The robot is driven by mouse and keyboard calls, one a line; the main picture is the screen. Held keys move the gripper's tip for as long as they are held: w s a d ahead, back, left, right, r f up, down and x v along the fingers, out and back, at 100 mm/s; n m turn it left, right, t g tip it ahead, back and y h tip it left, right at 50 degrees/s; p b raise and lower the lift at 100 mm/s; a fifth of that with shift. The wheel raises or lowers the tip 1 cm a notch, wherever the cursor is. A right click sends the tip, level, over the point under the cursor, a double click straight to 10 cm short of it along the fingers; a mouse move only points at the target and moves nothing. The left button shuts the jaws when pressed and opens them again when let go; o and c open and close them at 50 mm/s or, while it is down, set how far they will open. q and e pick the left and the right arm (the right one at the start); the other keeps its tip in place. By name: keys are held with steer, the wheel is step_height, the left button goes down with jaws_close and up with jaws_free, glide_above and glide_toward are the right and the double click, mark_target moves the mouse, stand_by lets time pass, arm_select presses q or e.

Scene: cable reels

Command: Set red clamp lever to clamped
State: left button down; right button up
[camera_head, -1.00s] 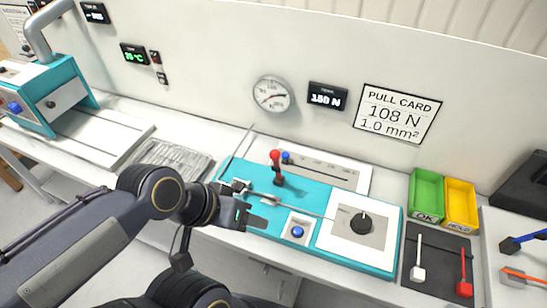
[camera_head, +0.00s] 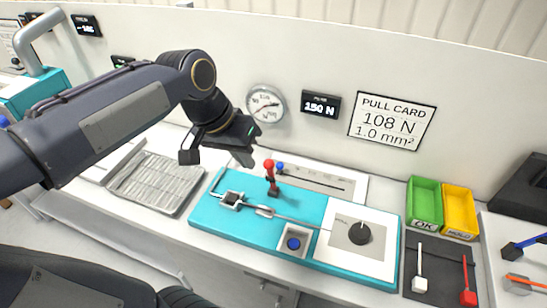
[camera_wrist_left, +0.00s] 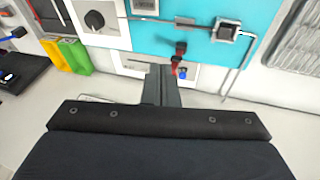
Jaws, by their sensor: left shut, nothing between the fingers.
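The red clamp lever (camera_head: 269,166) stands nearly upright on the teal pull-test fixture (camera_head: 210,217), with a round red knob on top. It also shows in the left wrist view (camera_wrist_left: 179,50), close to the fingertips. My left gripper (camera_head: 245,158) is shut and empty. It hangs above the back edge of the fixture, just left of the lever; I cannot tell whether it touches it. In the left wrist view its closed fingers (camera_wrist_left: 161,75) point at the lever area. A small metal clamp block (camera_head: 231,200) and a thin rod lie left and front of the lever. My right gripper is not in view.
A small blue knob (camera_head: 280,168) stands behind the lever. A blue button (camera_head: 293,244) and a black dial (camera_head: 359,233) are on the fixture. Green (camera_head: 425,200) and yellow (camera_head: 459,208) bins stand right. A ribbed metal tray (camera_head: 155,182) lies left. The wall rises close behind.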

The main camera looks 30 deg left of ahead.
arm_select(q)
steer(key=w+f+g+y+b, duration=0.1)
steer(key=w+g+y+b, duration=0.1)
steer(key=w, duration=1.4)
steer(key=shift+w+a+g+b, duration=0.15)
steer(key=shift+w+g+b, duration=0.15)
steer(key=shift+g, duration=0.2)
steer(key=shift+f, duration=0.15)
glide_above(271, 176)
steer(key=w, duration=0.2)
step_height(271, 176, down, 9)
steer(key=shift+r, duration=0.2)
